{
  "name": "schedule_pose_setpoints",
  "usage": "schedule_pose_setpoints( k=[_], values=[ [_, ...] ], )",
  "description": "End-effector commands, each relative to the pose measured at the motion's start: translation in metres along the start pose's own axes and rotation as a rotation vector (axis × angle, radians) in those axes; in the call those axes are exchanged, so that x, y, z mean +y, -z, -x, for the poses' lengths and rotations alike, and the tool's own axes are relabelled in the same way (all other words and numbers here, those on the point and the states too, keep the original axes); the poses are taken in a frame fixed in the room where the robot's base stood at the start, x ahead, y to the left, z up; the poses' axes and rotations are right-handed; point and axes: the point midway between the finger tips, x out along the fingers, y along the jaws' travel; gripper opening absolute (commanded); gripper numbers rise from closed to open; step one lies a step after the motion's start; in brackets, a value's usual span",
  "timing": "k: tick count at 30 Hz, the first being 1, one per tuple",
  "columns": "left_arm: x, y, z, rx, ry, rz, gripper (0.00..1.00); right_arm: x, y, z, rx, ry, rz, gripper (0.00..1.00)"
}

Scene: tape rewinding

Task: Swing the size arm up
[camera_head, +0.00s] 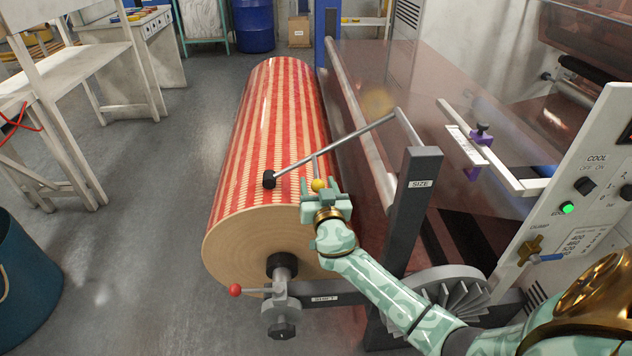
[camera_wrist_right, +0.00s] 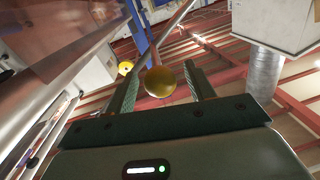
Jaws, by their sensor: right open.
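The size arm (camera_head: 340,143) is a grey rod running from the dark post marked SIZE down and left to a black end (camera_head: 269,179) at the top of the striped roll. A yellow ball knob (camera_head: 318,185) hangs from the rod on a thin stem. My right gripper (camera_head: 322,190) is open at the knob, with one finger on each side of it. In the right wrist view the yellow ball (camera_wrist_right: 160,82) sits between the two fingers, with visible gaps beside it. My left gripper is not in view.
The red and cream striped roll (camera_head: 268,125) lies left of the dark SIZE post (camera_head: 414,205). A red-knobbed lever (camera_head: 235,290) is at its front shaft. A control panel (camera_head: 580,215) stands at the right. Grey floor is open left of the roll.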

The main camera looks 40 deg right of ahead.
Motion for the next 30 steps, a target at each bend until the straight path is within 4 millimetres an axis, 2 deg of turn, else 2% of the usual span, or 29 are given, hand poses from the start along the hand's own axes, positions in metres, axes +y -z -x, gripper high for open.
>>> schedule_pose_setpoints(
  k=[3, 6, 14, 16, 20, 21, 30],
  values=[
    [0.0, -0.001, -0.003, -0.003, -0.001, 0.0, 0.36, 0.0, -0.001, -0.014, -0.001, 0.001, 0.002, 0.54],
    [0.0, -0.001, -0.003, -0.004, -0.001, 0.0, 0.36, 0.0, -0.001, -0.02, -0.001, 0.001, 0.0, 0.54],
    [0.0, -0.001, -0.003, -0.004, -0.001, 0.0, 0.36, 0.0, -0.001, -0.021, -0.001, 0.001, -0.001, 0.54],
    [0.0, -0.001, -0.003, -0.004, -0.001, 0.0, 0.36, 0.0, -0.001, -0.021, -0.001, 0.001, -0.001, 0.4],
    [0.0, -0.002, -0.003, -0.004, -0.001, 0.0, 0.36, 0.0, -0.001, -0.021, -0.001, 0.001, 0.0, 0.04],
    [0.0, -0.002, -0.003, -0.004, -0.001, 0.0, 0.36, 0.0, -0.001, -0.021, -0.001, 0.001, 0.0, 0.0],
    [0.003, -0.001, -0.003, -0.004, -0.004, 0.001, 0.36, 0.005, 0.009, -0.026, 0.005, 0.001, -0.038, 0.0]
  ],
)
